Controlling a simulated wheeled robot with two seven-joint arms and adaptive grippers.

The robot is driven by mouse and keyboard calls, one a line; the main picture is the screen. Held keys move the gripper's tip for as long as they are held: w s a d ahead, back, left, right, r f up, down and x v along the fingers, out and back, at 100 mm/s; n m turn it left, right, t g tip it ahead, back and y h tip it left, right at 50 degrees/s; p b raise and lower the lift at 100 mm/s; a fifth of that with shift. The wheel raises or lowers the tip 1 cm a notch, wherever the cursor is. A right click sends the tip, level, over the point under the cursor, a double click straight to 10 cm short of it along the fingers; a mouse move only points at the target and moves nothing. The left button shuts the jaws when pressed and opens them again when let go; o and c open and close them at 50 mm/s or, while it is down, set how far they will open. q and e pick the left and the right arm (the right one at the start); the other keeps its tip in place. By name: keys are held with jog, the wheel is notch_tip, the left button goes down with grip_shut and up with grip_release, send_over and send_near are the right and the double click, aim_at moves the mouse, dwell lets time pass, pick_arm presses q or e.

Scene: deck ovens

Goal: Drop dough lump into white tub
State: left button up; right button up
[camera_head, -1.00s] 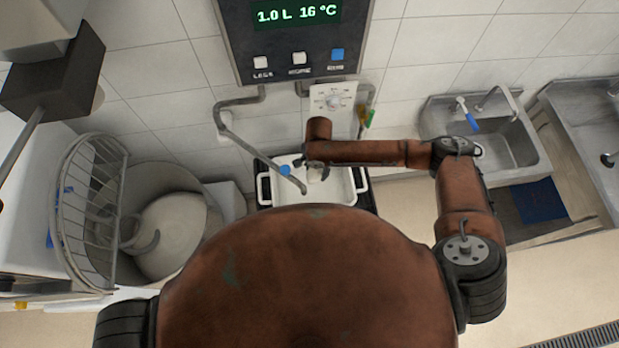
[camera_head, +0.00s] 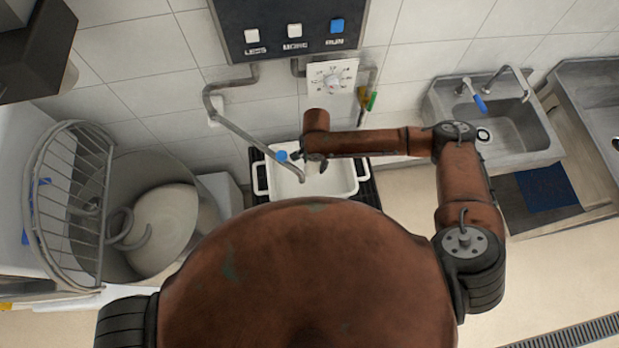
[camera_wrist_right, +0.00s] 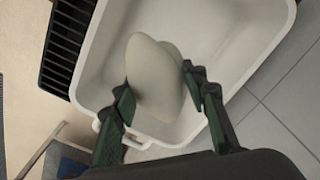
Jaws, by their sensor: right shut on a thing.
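The white tub (camera_head: 343,186) stands on a dark slatted stand below the wall panel in the head view. It also shows in the right wrist view (camera_wrist_right: 98,75), with its open inside under the gripper. My right gripper (camera_head: 314,162) is over the tub; in the right wrist view the gripper (camera_wrist_right: 160,92) is shut on the pale dough lump (camera_wrist_right: 153,75). The lump hangs between the two green fingers, over the tub's opening. I cannot tell its exact height above the tub floor. My left gripper is not in view.
A water pipe (camera_head: 250,140) with a blue tap reaches over the tub. A mixer bowl (camera_head: 165,225) with a wire guard (camera_head: 68,205) stands at left. A sink (camera_head: 500,125) is at right. The control panel (camera_head: 290,25) hangs above.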

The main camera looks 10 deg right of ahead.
jog(key=shift+r, duration=0.1)
jog(key=o, duration=1.1)
jog(key=shift+c, duration=0.2)
jog(key=o, duration=0.5)
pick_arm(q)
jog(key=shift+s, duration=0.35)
pick_arm(e)
notch_tip(320, 180, up, 12)
